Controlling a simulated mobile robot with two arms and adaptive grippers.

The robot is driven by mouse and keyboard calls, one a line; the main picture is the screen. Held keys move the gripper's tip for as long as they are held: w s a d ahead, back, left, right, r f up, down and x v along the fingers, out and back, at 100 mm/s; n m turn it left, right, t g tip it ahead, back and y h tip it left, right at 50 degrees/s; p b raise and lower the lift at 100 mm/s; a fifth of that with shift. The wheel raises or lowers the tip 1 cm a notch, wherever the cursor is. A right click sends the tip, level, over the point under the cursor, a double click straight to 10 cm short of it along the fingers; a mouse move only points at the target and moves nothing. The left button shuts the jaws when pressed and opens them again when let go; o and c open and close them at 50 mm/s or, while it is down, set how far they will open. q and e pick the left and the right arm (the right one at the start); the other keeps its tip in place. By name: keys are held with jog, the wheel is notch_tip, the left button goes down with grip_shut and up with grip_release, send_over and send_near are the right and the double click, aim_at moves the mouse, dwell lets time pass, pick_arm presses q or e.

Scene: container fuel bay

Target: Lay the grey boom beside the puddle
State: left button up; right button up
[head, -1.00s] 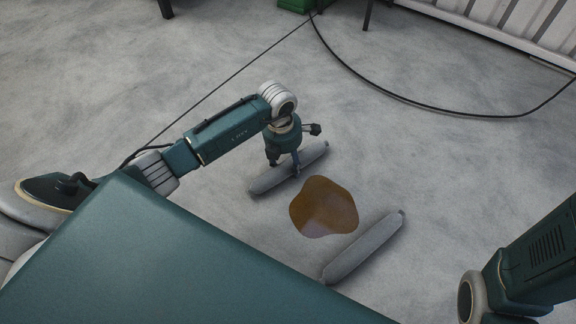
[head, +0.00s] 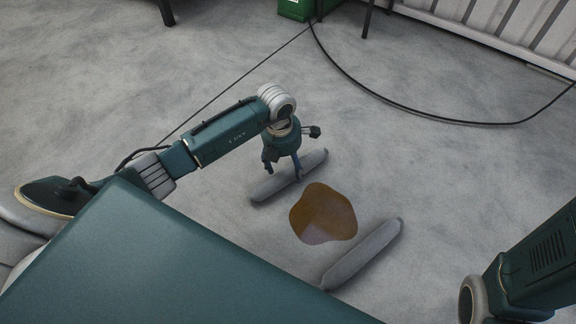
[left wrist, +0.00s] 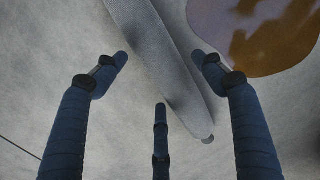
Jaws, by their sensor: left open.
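A brown puddle (head: 323,214) lies on the floor, also at the upper right of the left wrist view (left wrist: 255,35). One grey boom (head: 268,188) lies flat just beyond its upper left side. A second grey boom (head: 362,254) lies on the floor at its lower right. My left gripper (head: 284,172) is over the first boom with its fingers open. In the left wrist view this boom (left wrist: 160,55) runs diagonally between the spread fingers (left wrist: 160,72); I cannot tell whether any finger touches it. My right gripper is out of view; only part of that arm shows.
A dark cable (head: 400,99) curves over the floor at the back, and a thin line (head: 215,95) runs diagonally behind my left arm. A green box (head: 297,9) and a white ribbed wall (head: 530,30) stand at the back. The floor around the puddle is otherwise clear.

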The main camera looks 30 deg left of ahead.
aim_at(284, 170)
pick_arm(q)
notch_tip(284, 170, up, 10)
jog(key=s+p, duration=0.1)
jog(key=p, duration=0.4)
jog(key=shift+a+f, duration=0.2)
jog(key=shift+a, duration=0.05)
